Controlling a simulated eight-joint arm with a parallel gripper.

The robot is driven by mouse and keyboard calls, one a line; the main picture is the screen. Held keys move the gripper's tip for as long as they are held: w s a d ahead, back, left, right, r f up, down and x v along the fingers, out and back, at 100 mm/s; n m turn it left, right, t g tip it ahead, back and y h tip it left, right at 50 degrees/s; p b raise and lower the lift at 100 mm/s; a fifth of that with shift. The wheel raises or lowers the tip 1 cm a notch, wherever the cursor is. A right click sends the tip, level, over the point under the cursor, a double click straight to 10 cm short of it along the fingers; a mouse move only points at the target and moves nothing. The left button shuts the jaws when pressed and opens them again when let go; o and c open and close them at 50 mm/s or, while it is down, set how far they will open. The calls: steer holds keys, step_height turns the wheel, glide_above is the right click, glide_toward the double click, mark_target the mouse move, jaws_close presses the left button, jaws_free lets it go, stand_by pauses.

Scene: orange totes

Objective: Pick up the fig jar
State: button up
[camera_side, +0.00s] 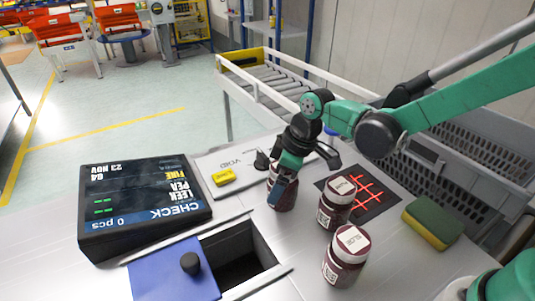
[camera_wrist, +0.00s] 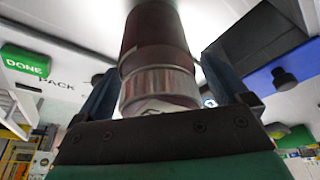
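A dark red jar (camera_side: 288,200) stands on the table in the side view, partly covered by my gripper (camera_side: 279,181). My gripper points down, with its fingers on either side of this jar. In the wrist view the jar (camera_wrist: 158,50) lies between the two fingers of my gripper (camera_wrist: 160,72), its silver lid toward the camera. A narrow gap shows beside the right finger, so the fingers look open around it. Two more dark jars with pale lids, the middle jar (camera_side: 336,208) and the front jar (camera_side: 344,262), stand to the right. I cannot read which label says fig.
A black check display (camera_side: 140,205) is at left, by a blue lid (camera_side: 172,272) and an open bin hole (camera_side: 240,256). Grey crates (camera_side: 455,170) stand behind at right.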

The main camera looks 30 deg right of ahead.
jaws_close()
